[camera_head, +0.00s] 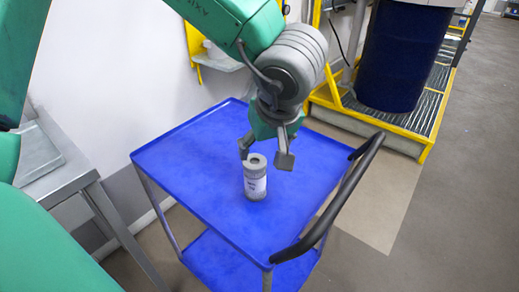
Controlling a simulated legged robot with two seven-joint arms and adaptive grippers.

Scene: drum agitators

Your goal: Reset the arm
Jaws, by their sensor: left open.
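My left arm, green with a grey wrist, reaches down over the blue cart (190,162). My left gripper (268,157) is open, its two fingers spread and pointing down. My right gripper is not in view.
The cart has a black handle (340,199) on its right side. A metal table (60,165) stands at the left by the white wall. A dark blue drum (402,55) stands on a yellow-edged grated platform (420,110) at the back right. Floor at the right is clear.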

